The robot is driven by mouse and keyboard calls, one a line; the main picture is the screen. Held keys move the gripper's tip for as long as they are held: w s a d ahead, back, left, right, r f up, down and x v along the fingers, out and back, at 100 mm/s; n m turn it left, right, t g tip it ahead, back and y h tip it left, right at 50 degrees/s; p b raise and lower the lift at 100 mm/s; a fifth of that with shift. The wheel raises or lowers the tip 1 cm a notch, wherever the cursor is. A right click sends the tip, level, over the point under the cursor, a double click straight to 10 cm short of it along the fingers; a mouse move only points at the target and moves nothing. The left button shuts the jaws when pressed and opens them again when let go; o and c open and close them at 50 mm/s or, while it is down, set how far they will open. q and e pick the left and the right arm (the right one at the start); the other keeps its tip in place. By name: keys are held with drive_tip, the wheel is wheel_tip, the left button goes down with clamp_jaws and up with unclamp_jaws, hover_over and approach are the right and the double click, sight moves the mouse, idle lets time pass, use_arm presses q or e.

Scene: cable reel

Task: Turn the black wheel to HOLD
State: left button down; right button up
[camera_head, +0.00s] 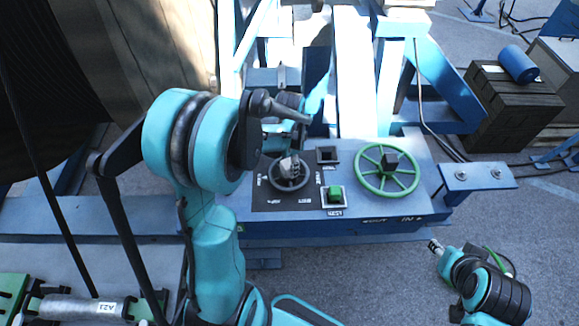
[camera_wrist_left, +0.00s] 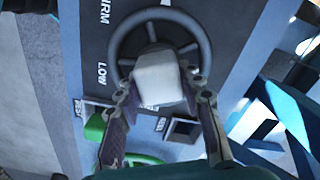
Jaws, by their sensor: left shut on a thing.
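The black wheel (camera_head: 291,187) sits on a dark label plate on the blue control panel. It also shows at the top of the left wrist view (camera_wrist_left: 205,48), with a pale block-shaped hub knob (camera_wrist_left: 160,78) at its middle. My left gripper (camera_wrist_left: 163,84) is shut on this knob, one finger on each side of it. In the head view my left arm reaches over the panel and partly hides the wheel. The words FIRM, partly cut off, and LOW show beside the wheel; I cannot make out HOLD. My right gripper (camera_head: 435,246) is near the lower right, away from the panel.
A green button (camera_head: 335,194) and a dark square socket (camera_head: 327,155) are right of the wheel. A green spoked handwheel (camera_head: 365,183) stands farther right. A large reel (camera_head: 95,50) fills the upper left. Dark crates (camera_head: 510,108) stand at the right; grey floor is open before the panel.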

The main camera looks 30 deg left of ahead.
use_arm(q)
drive_tip(key=shift+m+b, duration=0.3)
drive_tip(key=shift+m, duration=0.5)
drive_tip(key=c, duration=1)
unclamp_jaws()
drive_tip(key=shift+o, duration=0.2)
wheel_tip(320, 180, up, 12)
